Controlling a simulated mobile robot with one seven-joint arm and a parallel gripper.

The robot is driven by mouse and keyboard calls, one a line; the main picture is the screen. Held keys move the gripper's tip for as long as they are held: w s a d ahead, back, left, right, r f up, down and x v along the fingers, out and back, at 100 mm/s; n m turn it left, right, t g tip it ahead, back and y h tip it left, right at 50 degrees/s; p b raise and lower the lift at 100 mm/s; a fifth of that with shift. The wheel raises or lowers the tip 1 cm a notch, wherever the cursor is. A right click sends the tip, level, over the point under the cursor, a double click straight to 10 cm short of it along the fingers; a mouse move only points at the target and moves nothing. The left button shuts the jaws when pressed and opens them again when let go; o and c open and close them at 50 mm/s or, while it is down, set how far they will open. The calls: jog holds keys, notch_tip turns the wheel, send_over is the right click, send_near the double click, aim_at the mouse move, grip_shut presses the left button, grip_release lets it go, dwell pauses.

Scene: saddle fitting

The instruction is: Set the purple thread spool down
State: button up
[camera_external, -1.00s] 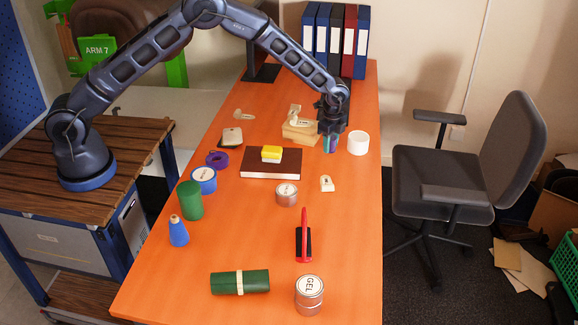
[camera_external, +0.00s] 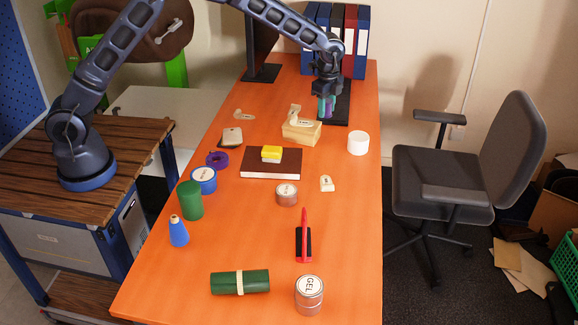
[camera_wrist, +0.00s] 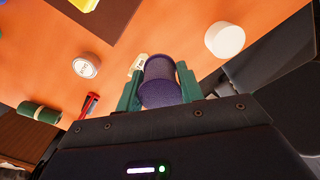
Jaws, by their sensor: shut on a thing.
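My gripper (camera_external: 327,106) is in the air over the far right part of the orange table, near a black flat base. It is shut on the purple thread spool (camera_wrist: 161,82). In the wrist view the spool sits between the two green fingers, with its rounded end and side showing. In the external view the spool is a small purple patch between the fingers, mostly hidden. The spool appears clear of the table (camera_external: 345,190).
A wooden block with a pale piece on it (camera_external: 300,131) stands just left of and in front of my gripper. A white cylinder (camera_external: 358,143) is to the right. Binders (camera_external: 335,45) stand at the back. A brown book (camera_external: 285,165) lies nearer. The table's right side is fairly clear.

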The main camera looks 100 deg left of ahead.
jog(key=s+d+m, duration=0.1)
jog(key=s+d, duration=0.9)
jog(key=s, duration=0.1)
jog(key=m, duration=0.1)
send_over(240, 191)
notch_tip(240, 191, down, 20)
jog(key=shift+f, duration=0.1)
jog(key=o, duration=0.5)
jog(key=shift+f, duration=0.1)
jog(key=o, duration=0.5)
